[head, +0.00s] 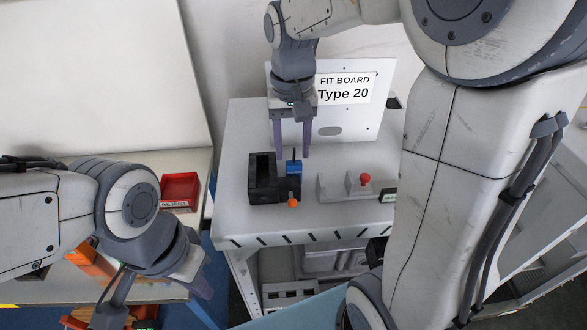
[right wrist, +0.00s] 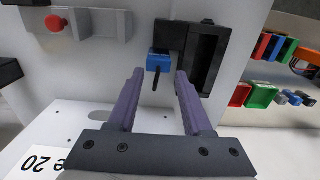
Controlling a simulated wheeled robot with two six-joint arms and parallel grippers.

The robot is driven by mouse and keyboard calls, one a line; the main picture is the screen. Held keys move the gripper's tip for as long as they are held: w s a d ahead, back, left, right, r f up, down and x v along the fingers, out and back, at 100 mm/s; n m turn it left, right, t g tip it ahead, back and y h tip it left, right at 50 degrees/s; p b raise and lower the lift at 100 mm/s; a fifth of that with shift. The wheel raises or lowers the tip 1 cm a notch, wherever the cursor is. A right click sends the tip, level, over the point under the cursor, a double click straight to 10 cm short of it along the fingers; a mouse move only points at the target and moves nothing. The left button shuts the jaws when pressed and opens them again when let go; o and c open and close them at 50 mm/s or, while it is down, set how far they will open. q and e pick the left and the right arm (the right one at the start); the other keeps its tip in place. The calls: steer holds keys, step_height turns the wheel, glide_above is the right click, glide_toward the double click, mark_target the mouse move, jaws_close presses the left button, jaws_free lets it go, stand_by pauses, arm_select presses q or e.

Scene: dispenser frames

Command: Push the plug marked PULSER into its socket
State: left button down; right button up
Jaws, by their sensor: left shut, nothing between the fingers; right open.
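No PULSER marking is readable in either view. A blue block (head: 293,167), possibly the plug, sits at the right side of a black slotted housing (head: 262,172) on the white bench. In the right wrist view the blue block (right wrist: 159,62) shows between and beyond the fingertips, with a thin dark rod at it, beside the black housing (right wrist: 206,55). My right gripper (head: 292,152) is open, its fingers pointing down above the blue block; I cannot tell whether they touch it. My left gripper (head: 203,288) is shut and empty at the lower left, away from the housing.
An orange knob (head: 292,203) is in front of the housing. A grey bracket with a red button (head: 365,179) stands to its right. A FIT BOARD Type 20 panel (head: 345,95) stands behind. A red bin (head: 180,191) is on the left table. My right arm hides the bench's right side.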

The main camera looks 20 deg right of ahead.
mark_target(293, 162)
step_height(293, 162, down, 4)
steer(key=shift+d+f+p, duration=0.1)
steer(key=shift+f+p, duration=0.15)
steer(key=shift+p, duration=0.4)
steer(key=shift+c, duration=0.3)
jaws_close()
